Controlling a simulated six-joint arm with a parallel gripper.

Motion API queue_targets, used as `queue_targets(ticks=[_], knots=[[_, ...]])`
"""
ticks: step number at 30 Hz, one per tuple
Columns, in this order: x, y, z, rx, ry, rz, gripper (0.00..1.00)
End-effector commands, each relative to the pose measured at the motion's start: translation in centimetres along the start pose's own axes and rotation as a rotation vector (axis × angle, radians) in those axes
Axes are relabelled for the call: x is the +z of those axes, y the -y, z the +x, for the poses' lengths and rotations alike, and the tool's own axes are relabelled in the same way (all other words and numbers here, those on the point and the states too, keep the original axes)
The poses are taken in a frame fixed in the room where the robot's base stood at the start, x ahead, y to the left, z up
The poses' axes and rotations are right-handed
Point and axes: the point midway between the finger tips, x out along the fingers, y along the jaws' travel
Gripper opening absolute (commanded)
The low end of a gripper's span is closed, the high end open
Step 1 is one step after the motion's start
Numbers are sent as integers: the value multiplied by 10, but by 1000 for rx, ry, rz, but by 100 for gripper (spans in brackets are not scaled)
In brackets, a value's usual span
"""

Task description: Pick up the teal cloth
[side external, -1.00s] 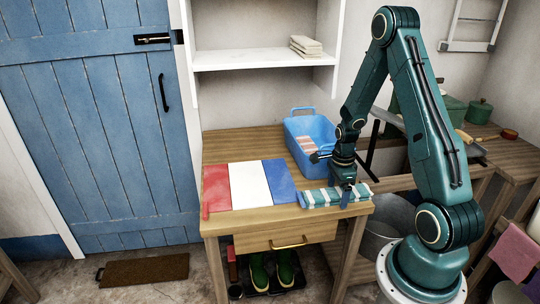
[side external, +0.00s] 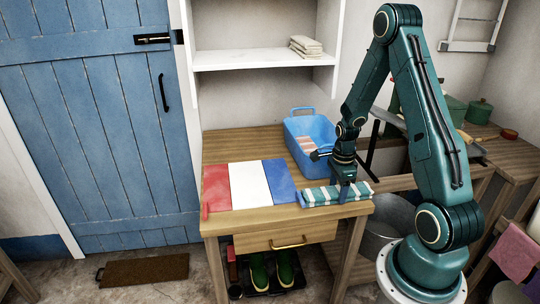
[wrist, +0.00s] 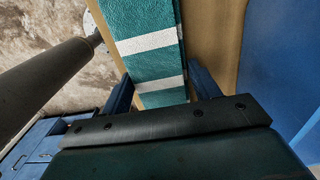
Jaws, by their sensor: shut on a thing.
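The teal cloth (side external: 322,195) with white stripes lies folded along the front right of the wooden table. My gripper (side external: 345,194) points down at the cloth's right part in the side view. In the wrist view the cloth (wrist: 150,50) runs between the two blue fingers of my gripper (wrist: 160,88), and the fingers are shut on it. The cloth still appears to rest on the tabletop; any small gap beneath it cannot be made out.
A mat with red, white and blue panels (side external: 249,184) lies left of the cloth. A blue basket (side external: 309,128) holding a pinkish striped cloth (side external: 307,145) stands behind. A metal tub (side external: 388,220) stands below, right of the table. The table's front edge is close to the cloth.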

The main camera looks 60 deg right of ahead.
Motion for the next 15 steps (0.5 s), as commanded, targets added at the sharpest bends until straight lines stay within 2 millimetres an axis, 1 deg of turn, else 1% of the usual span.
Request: queue_targets(ticks=[8, 15], knots=[[0, 1, -28, -4, 0, 0, 38], [0, 1, -69, -6, 0, 0, 38]])
